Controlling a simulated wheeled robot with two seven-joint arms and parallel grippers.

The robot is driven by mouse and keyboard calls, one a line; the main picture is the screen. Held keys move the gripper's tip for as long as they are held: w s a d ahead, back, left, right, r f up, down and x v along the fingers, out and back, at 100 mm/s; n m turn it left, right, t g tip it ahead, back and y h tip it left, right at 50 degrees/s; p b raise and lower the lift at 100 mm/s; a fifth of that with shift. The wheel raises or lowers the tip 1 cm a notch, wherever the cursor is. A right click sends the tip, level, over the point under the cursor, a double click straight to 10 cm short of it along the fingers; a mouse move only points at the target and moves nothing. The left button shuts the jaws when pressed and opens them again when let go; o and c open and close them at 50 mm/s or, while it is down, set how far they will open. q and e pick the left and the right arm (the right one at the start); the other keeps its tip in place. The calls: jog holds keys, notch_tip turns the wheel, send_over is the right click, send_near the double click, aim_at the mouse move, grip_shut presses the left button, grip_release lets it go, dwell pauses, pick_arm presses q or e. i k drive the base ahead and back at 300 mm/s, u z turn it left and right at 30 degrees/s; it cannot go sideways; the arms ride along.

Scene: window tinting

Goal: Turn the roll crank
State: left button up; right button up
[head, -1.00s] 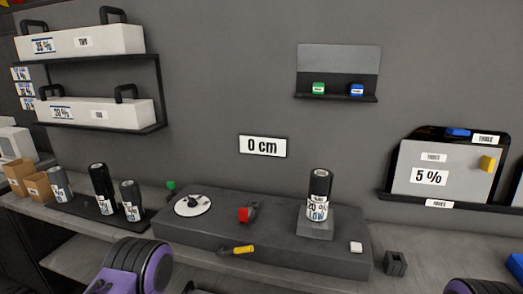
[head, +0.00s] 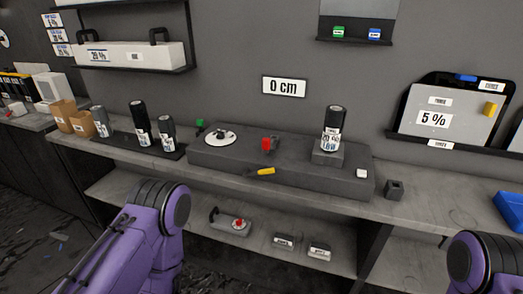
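A dark grey bench unit (head: 300,170) stands on the counter. A crank with a yellow handle (head: 265,172) sticks out at its front edge. On its top are a white disc with a dark handle (head: 218,137), a small red part (head: 267,144) and a dark upright roll (head: 333,117) with a "20 %" label on a block. My purple arms show at the bottom left and bottom right. Both grippers are out of view, and nothing of mine touches the unit.
Several dark rolls stand on a black tray (head: 105,141) at the left, beside cardboard boxes (head: 84,124). A small dark block (head: 394,190) and a blue tray (head: 511,211) are at the right. A lower shelf (head: 185,222) holds small items. Counter front is mostly clear.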

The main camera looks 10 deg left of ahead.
aim_at(267, 145)
jog(key=u, duration=1.1)
jog(key=i, duration=0.5)
jog(key=z, duration=0.7)
